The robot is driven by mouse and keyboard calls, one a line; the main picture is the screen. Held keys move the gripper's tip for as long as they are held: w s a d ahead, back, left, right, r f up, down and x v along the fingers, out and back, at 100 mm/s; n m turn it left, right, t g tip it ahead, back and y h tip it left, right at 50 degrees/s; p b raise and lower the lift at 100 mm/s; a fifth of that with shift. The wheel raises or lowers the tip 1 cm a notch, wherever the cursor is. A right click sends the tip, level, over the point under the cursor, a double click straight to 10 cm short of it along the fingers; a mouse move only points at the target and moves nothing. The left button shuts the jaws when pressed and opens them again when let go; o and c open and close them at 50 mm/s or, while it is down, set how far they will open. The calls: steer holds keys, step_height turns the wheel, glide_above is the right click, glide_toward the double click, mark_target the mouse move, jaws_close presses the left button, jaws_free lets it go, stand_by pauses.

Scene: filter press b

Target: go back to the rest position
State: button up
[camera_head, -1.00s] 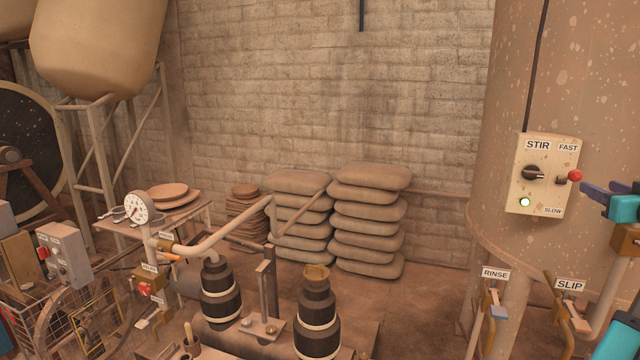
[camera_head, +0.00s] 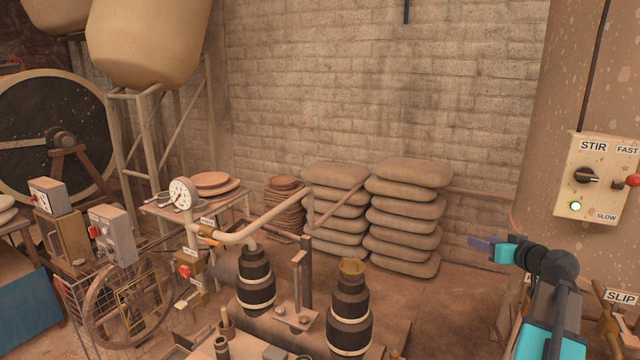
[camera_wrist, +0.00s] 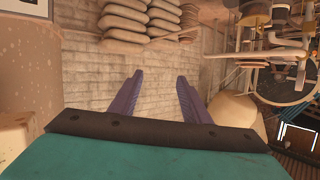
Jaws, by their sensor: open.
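My gripper (camera_head: 482,244) is in front of the brick wall, at the right in the head view, left of the STIR control box (camera_head: 592,178). It points left, away from the box. In the wrist view my gripper (camera_wrist: 157,82) shows two purple fingers spread apart with nothing between them. The wall (camera_wrist: 90,95) lies beyond the fingers, and the picture there is upside down. The STIR box has a black knob, a lit green lamp and a red-tipped lever.
Stacked sacks (camera_head: 405,215) stand by the wall. Two dark pump barrels (camera_head: 350,318) and a pressure gauge (camera_head: 181,194) stand in front. The large tank (camera_head: 560,90) is at the right, with a SLIP sign (camera_head: 621,297) low down. Open air surrounds my gripper.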

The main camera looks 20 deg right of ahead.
steer(key=w+a+f+n+g+y, duration=0.1)
steer(key=w+a+f+g+y, duration=0.3)
steer(key=a+f, duration=0.75)
steer(key=w+a+f+n+y, duration=0.1)
steer(key=w+a+f, duration=0.4)
steer(key=a+f, duration=0.65)
steer(key=s+a+f+n+g+y, duration=0.1)
steer(key=s+a+f+g, duration=0.2)
steer(key=a+f, duration=0.7)
steer(key=s+a+f+n+g+y, duration=0.1)
steer(key=s+a+f+g, duration=0.15)
steer(key=a+f, duration=0.75)
steer(key=s+a+f+n+g, duration=0.1)
steer(key=s+a+f+g, duration=0.2)
steer(key=s+a+f, duration=0.6)
steer(key=s+a+f+n+g, duration=0.1)
steer(key=s+a+f+g, duration=0.2)
steer(key=s+a+f, duration=0.55)
steer(key=s+d+f+m+g+h, duration=0.1)
steer(key=s+d, duration=0.3)
steer(key=s, duration=0.5)
steer(key=s+d+f+m+g+h, duration=0.1)
steer(key=s+d+m+g+h, duration=0.1)
steer(key=s, duration=0.7)
steer(key=d+g+h, duration=0.1)
steer(key=d+h, duration=0.1)
steer(key=d, duration=0.1)
steer(key=shift+s+f, duration=0.15)
